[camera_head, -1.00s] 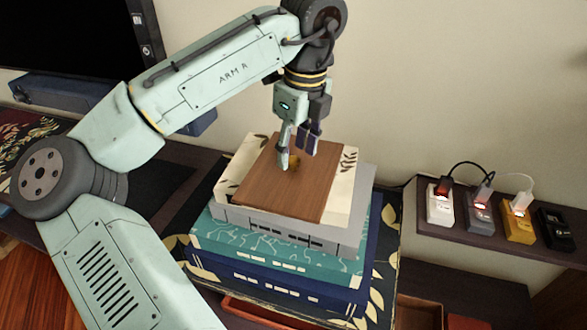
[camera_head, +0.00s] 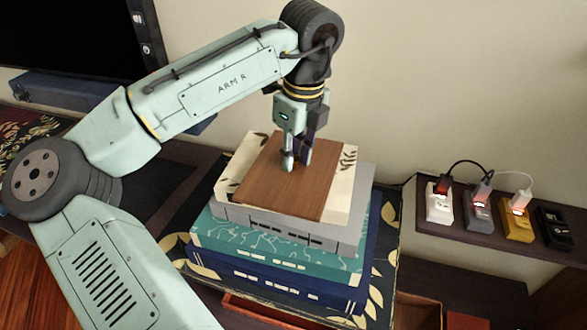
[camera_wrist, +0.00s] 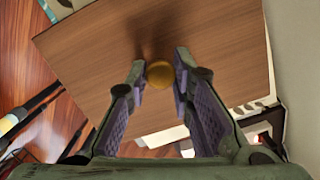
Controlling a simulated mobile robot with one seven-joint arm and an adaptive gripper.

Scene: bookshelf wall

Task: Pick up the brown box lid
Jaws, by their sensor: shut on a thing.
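The brown box lid (camera_head: 275,190) is a flat wooden board lying on top of a stack of books. It also fills much of the wrist view (camera_wrist: 215,45). A round brass knob (camera_wrist: 160,74) stands on the lid. My gripper (camera_head: 295,166) points down over the middle of the lid, and its fingers hide the knob in the head view. In the wrist view my gripper (camera_wrist: 160,72) has one finger on each side of the knob, shut on it. In the head view the lid appears to rest flat on the stack.
Under the lid are a cream book (camera_head: 345,172), a grey box-like book (camera_head: 352,228), a teal book (camera_head: 230,240) and a navy book (camera_head: 250,273). A shelf at right holds several charger-like blocks, including a yellow one (camera_head: 517,229). The wall stands close behind.

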